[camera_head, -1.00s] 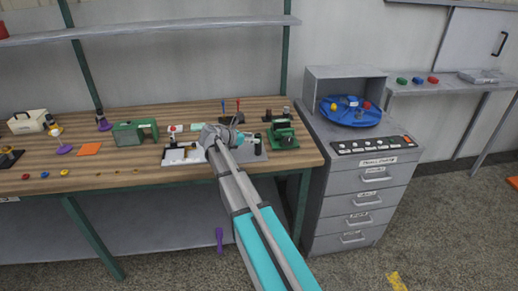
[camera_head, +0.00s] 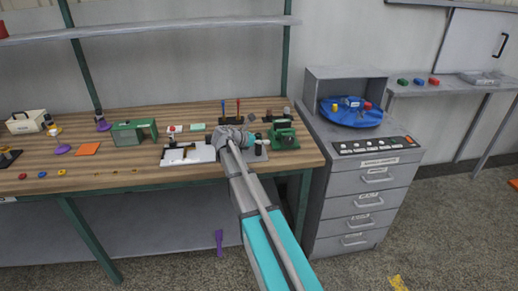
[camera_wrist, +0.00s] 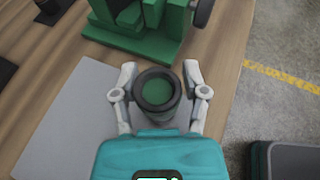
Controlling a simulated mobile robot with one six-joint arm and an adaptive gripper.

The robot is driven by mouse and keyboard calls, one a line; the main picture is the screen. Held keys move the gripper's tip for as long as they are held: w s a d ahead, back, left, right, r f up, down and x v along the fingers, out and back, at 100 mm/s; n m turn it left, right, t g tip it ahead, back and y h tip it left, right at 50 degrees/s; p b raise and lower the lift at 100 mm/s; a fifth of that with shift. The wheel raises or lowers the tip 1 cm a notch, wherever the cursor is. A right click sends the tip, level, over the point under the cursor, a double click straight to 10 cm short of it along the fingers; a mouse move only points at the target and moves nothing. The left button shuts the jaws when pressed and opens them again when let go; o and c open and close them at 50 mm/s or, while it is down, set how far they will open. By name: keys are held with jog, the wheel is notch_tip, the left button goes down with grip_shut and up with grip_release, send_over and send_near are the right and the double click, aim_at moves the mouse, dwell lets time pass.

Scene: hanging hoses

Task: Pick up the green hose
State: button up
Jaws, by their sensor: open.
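In the wrist view, a dark round ring with a green centre (camera_wrist: 156,90) stands between the two fingers of my gripper (camera_wrist: 159,71). It looks like the end of a hose or tube, but I cannot tell its length. The grey fingers are spread on either side of it, with no clear grip on it. A grey plate (camera_wrist: 68,115) lies below. In the head view, my wrist hides this ring, and the fingers cannot be made out there. No other green hose is clearly visible.
A green machine (camera_head: 284,138) stands just beyond the ring, close to my gripper; it also shows in the wrist view (camera_wrist: 135,40). A white board (camera_head: 186,154) and a green block-like device (camera_head: 134,132) lie to the left. A grey drawer cabinet (camera_head: 362,205) stands right of the bench.

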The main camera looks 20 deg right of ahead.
dwell(0.5)
grip_shut()
jog(key=shift+r, duration=0.25)
notch_tip(320, 180, up, 2)
jog(key=shift+p, duration=1.25)
jog(key=s+a+r+p, duration=0.6)
jog(key=s+r+p, duration=0.4)
jog(key=s, duration=0.2)
jog(key=shift+s+a+r, duration=0.25)
jog(key=shift+r, duration=0.05)
jog(key=shift+p, duration=0.3)
